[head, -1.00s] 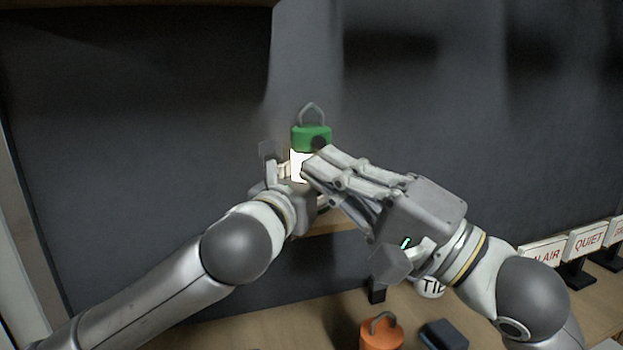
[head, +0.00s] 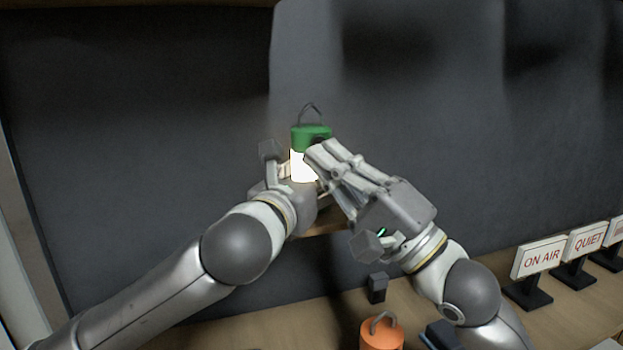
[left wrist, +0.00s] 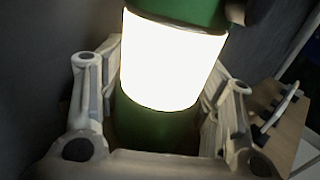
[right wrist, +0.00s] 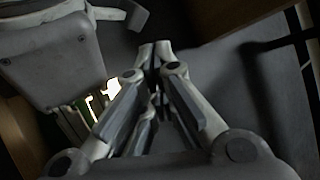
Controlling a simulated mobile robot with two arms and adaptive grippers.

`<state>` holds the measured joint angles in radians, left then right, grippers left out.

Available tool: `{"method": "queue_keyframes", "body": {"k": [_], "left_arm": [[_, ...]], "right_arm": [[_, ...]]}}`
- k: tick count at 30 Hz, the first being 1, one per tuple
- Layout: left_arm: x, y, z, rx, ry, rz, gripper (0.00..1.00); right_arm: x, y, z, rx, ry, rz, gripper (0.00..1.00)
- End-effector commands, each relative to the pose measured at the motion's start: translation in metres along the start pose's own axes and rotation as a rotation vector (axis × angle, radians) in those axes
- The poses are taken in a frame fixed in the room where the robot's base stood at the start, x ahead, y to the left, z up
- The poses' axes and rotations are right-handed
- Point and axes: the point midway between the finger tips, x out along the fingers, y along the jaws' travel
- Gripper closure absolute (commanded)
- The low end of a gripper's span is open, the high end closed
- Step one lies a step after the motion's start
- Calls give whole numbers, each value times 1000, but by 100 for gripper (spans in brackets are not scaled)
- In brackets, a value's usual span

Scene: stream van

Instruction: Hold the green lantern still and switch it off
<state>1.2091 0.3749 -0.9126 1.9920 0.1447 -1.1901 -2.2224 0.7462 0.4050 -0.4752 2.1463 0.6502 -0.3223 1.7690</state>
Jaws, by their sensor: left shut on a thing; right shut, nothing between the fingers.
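The green lantern (head: 311,134) stands upright on a small wooden shelf (head: 325,230), its white band glowing; in the left wrist view the band (left wrist: 172,62) is bright. My left gripper (head: 301,170) is shut around the lantern's body, a finger on each side. The right wrist view shows the closed fingers (right wrist: 154,52).
An orange lantern (head: 381,335) stands on the bench below, beside a dark blue block (head: 441,333). Signs, including ON AIR (head: 542,257) and QUIET (head: 587,241), stand at the right. A dark wall panel (head: 140,150) is behind the shelf.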

Motion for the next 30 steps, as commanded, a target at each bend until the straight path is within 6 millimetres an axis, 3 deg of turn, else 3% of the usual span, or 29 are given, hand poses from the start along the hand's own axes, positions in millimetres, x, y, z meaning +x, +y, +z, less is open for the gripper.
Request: {"method": "queue_keyframes", "body": {"k": [9,30], "left_arm": [[0,0,0,0,0,0,72],[0,0,0,0,0,0,72]], "right_arm": [[14,10,-10,1,0,-1,100],[15,11,-10,1,0,0,100]]}}
